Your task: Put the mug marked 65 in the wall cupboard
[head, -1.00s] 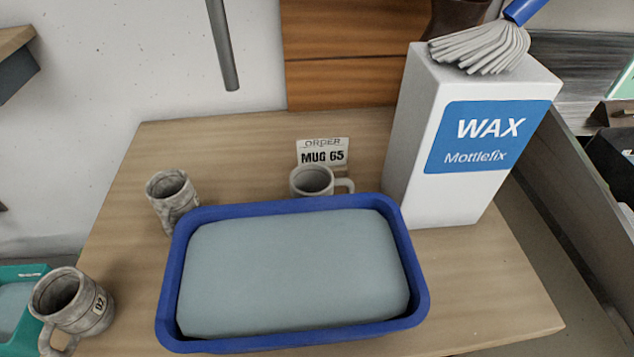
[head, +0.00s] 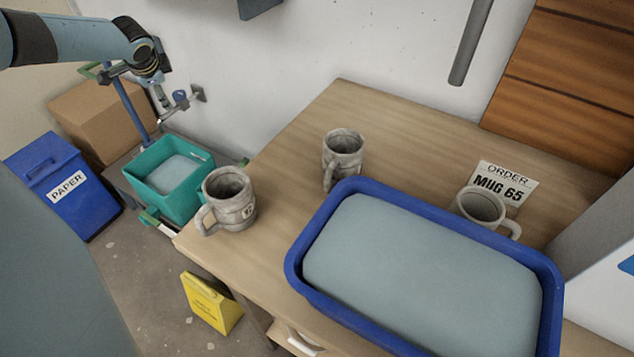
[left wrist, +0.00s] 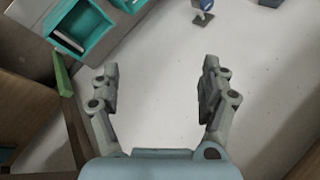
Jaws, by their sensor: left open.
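Three mugs stand on the wooden table. A mottled grey mug with a label (head: 232,203) is at the left edge, its number too small to read now. A second mottled mug (head: 345,153) stands behind the blue tub, no number visible. A paler mug (head: 482,208) is partly hidden by the tub, before an order card (head: 503,184) reading MUG 65. I cannot tell which mug bears 65. A dark grey box corner (head: 260,8) on the wall may be the cupboard. My left gripper (head: 163,98) is open, away from the mugs; its empty fingers show in the left wrist view (left wrist: 160,75). My right gripper is unseen.
A blue tub (head: 300,262) with a grey-blue filling covers the table's front. A teal bin (head: 198,200), cardboard box (head: 97,118), blue PAPER bin (head: 52,172) and yellow floor sign (head: 212,305) are at left. A grey pole (head: 471,42) hangs above the table.

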